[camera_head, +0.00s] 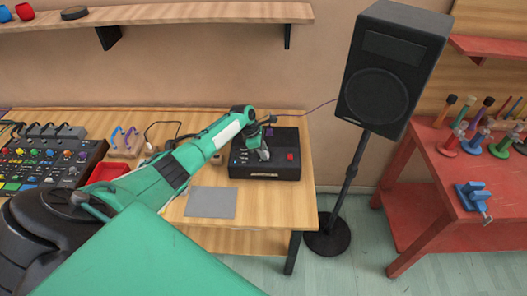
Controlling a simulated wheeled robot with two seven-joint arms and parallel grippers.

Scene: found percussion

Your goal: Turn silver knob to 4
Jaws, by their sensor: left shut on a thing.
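A black box (267,172) with a red button stands on the wooden table near its right end. My left gripper (263,154) is over the left part of the box top, pointing down. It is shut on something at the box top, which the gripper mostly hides. My right gripper is not in view.
A black speaker (378,75) on a stand is right of the table. A mixer (42,160) with coloured knobs and a red tray (108,172) are at the left. A grey sheet (211,203) lies in front of the box. A red bench (430,185) holds a blue vise (472,197).

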